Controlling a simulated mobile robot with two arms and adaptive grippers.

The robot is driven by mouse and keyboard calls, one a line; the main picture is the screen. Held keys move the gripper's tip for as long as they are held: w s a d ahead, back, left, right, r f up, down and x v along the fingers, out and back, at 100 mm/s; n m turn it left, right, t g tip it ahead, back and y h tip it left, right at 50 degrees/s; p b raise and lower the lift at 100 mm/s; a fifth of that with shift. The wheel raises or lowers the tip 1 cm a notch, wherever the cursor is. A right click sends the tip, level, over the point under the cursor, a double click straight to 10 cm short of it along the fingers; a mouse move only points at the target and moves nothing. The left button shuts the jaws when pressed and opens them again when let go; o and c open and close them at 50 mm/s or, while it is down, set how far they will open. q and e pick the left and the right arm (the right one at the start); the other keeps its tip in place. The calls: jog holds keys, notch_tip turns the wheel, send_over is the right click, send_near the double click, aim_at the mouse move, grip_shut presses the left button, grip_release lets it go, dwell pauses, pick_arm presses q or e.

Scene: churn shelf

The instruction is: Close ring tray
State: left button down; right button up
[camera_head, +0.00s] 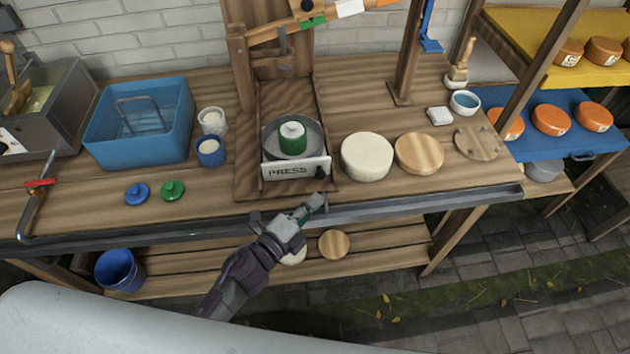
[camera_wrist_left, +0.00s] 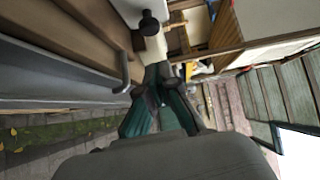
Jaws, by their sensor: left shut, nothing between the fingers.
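The ring tray sits in the wooden press on the bench, with a white front panel (camera_head: 297,169) lettered PRESS and a black knob (camera_head: 321,172) at its right end. A round grey dish (camera_head: 270,140) in it holds a green, white-topped cylinder (camera_head: 293,138). My left gripper (camera_head: 318,201) is shut and empty at the bench's front edge, just below the knob and apart from it. In the left wrist view, the gripper (camera_wrist_left: 160,76) points toward the white panel, and the black knob (camera_wrist_left: 150,24) stands beyond the fingertips. My right gripper is not in view.
A white cheese wheel (camera_head: 367,156) and a wooden disc (camera_head: 419,153) lie right of the press. The metal front rail (camera_head: 400,205) runs close to my gripper.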

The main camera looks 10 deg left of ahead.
aim_at(310, 158)
pick_arm(q)
jog(key=w, duration=0.4)
jog(key=shift+p, duration=0.4)
jog(key=shift+w+a+f, duration=0.15)
jog(key=shift+w, duration=0.4)
jog(key=w, duration=0.2)
jog(key=w+a+b, duration=0.1)
jog(key=w, duration=0.2)
jog(key=w+a+b, duration=0.1)
jog(key=w, duration=0.2)
jog(key=shift+w+a, duration=0.15)
jog(key=shift+a, duration=0.05)
